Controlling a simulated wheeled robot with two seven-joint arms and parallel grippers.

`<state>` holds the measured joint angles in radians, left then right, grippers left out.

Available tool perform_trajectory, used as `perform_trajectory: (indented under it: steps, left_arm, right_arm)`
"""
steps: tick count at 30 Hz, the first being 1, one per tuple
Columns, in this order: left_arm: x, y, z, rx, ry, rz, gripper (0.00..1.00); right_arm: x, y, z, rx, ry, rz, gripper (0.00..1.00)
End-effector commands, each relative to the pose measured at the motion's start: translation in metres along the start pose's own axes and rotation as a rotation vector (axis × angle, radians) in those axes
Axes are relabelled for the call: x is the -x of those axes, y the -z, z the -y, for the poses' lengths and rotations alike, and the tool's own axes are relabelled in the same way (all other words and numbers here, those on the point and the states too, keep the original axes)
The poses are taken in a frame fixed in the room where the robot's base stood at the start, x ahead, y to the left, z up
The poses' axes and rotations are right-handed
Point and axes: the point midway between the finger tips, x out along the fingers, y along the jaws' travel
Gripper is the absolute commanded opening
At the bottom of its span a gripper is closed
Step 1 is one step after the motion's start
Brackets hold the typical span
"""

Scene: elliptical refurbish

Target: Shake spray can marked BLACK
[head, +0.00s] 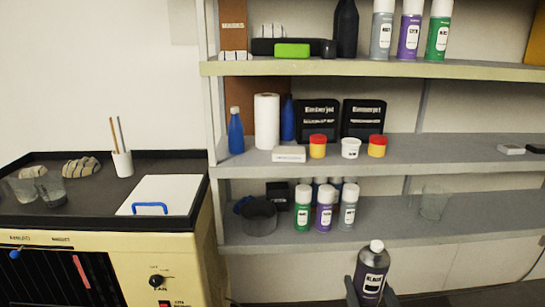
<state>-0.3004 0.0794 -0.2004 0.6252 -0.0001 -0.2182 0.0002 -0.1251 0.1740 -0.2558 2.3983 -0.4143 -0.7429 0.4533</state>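The dark spray can (375,262), with a white label that appears to read BLACK and a pale cap, is at the bottom of the head view, right of the middle. It is nearly upright, tilted slightly, in front of the shelves. My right gripper (371,294) has its dark fingers on both sides of the can and holds it; the can's bottom is cut off by the picture edge. My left gripper is not in view.
The lower shelf (400,222) holds green, purple and grey cans (325,208), a dark round container (259,217) and a clear cup (433,204). The middle shelf (450,150) carries bottles, a paper roll and small jars. A dark-topped cabinet (90,212) stands left.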

Motion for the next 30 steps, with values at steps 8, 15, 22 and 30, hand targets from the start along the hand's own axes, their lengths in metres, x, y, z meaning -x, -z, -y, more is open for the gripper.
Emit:
perform_trajectory:
  steps: [8, 15, 22, 30]
  left_arm:
    - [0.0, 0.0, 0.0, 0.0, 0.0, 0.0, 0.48]
    - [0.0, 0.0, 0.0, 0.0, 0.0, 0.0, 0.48]
    - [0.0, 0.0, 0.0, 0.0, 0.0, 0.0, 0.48]
    - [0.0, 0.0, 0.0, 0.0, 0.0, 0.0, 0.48]
  right_arm:
    - [0.001, -0.068, 0.0, -0.003, -0.002, 0.008, 0.1]
    - [0.0, -0.089, 0.0, -0.001, 0.0, -0.004, 0.1]
    - [-0.001, -0.03, 0.0, 0.002, 0.002, -0.012, 0.1]
    - [0.0, -0.001, 0.0, 0.0, 0.0, 0.0, 0.1]
